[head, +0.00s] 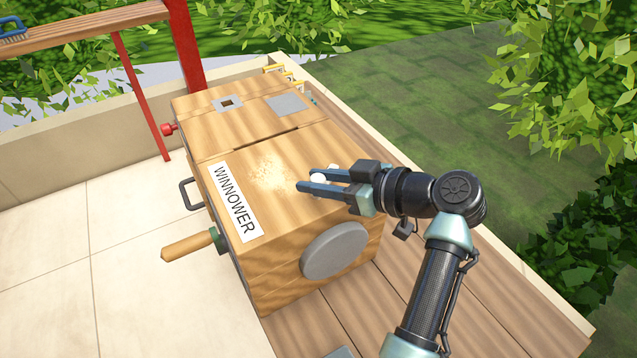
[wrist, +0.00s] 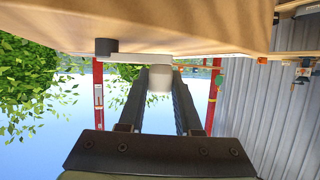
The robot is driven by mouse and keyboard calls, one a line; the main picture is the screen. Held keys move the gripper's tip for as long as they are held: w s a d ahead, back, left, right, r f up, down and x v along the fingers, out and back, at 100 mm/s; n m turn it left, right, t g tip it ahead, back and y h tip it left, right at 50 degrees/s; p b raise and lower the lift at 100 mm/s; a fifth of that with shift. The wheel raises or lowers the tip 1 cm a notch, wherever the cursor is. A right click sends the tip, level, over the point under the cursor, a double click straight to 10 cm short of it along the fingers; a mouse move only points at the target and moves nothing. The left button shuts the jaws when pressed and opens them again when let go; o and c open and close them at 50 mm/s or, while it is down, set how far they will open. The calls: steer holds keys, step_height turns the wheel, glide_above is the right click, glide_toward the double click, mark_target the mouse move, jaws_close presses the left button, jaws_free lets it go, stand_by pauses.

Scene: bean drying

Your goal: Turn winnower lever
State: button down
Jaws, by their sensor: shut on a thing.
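The winnower (head: 275,215) is a wooden box with a white name label, standing on a plank surface in the head view. Its wooden side also shows at the top of the wrist view (wrist: 190,22). My gripper (head: 305,180) is in front of the winnower's right part. In the wrist view, a white lever (wrist: 140,58) runs sideways from a dark grey pivot piece (wrist: 105,46) along the wooden side. My gripper (wrist: 160,70) is shut on the lever's white knob (wrist: 159,79) at its end. In the head view the lever is mostly hidden; only white bits show between my fingers.
A wooden handle (head: 190,244) and a dark pull handle (head: 188,194) stick out at the winnower's left side. A grey disc (head: 335,250) is on its near face. A red post (head: 186,48) stands behind. Leafy bushes (head: 575,245) are at the right.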

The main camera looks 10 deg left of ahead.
steer(key=c, duration=0.6)
jaws_free()
steer(key=v, duration=1.3)
steer(key=shift+b, duration=0.45)
